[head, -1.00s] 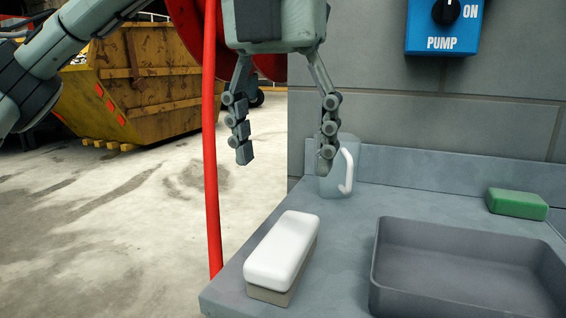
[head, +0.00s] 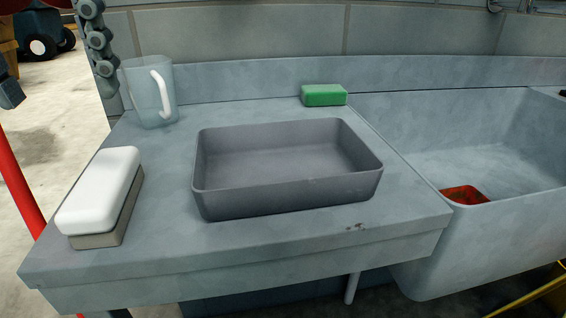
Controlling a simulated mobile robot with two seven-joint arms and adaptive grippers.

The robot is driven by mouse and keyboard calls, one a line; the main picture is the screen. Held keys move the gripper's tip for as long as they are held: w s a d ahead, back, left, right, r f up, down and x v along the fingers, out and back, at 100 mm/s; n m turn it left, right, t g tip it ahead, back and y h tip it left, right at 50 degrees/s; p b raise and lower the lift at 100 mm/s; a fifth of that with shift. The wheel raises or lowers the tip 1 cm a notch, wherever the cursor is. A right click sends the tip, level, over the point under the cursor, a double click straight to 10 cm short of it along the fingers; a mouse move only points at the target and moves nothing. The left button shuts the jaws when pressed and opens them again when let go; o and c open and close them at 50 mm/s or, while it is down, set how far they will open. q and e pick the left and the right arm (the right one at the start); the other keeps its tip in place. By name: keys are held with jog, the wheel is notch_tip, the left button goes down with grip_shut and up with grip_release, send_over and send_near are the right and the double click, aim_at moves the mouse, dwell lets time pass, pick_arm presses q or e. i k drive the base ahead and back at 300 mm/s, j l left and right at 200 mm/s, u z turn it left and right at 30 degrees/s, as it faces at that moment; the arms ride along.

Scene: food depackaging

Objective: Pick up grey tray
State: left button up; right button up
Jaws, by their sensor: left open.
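The grey tray (head: 290,197) is a shallow, empty rectangular tray. It rests flat on the grey counter, near the middle of the head view. My left gripper (head: 55,88) shows only in part at the upper left: one finger hangs in front of the wall beside the jug, and a piece of the other is at the left edge. It is open and empty, to the left of the tray and apart from it. My right gripper is not in view.
On the counter (head: 160,262) are a white-topped block (head: 104,192) left of the tray, a clear jug (head: 146,98) behind left, and a green sponge (head: 324,95) behind. A sink (head: 440,150) holding a red object (head: 464,194) adjoins at right. A red pole (head: 20,190) stands left.

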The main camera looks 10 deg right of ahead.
aim_at(239, 172)
jog(key=l+u, duration=0.35)
jog(key=k+l+u, duration=0.1)
jog(key=l+u, duration=0.25)
jog(key=k+l+u, duration=0.1)
jog(key=l+u, duration=0.25)
